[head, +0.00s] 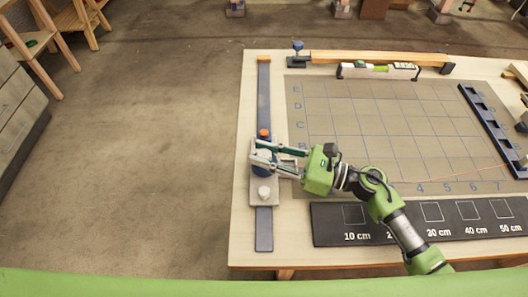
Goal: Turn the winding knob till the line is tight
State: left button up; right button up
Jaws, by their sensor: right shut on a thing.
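The winding knob (262,164) is a blue round piece on a pale plate (263,199), set on the dark rail at the table's left side. My right gripper (260,153) comes in from the right and is shut on the knob, its fingers covering part of it. A thin reddish line (470,173) runs across the lower right of the gridded mat. Its left part is hidden by my right arm, and I cannot tell how tight it is. My left gripper is not in view.
An orange-topped peg (264,134) stands just beyond the knob. A grey round piece (264,191) sits nearer on the plate. A spirit level (378,70) and a wooden lath (375,57) lie at the back. A dark slotted bar (493,130) lies right; a dark distance board (460,217) lies in front.

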jog(key=m+t+h, duration=0.1)
jog(key=m+t, duration=0.1)
jog(key=t, duration=0.1)
jog(key=shift+r+m+t+h+p, duration=0.1)
jog(key=shift+m+t+h+p, duration=0.2)
jog(key=shift+t+h+p, duration=0.1)
jog(key=shift+m+t+h+p, duration=0.55)
jog(key=shift+m+t+h, duration=0.95)
jog(key=shift+t, duration=0.3)
jog(key=o, duration=1.1)
jog(key=shift+d, duration=0.1)
jog(key=v, duration=1.2)
jog(key=shift+s, duration=0.1)
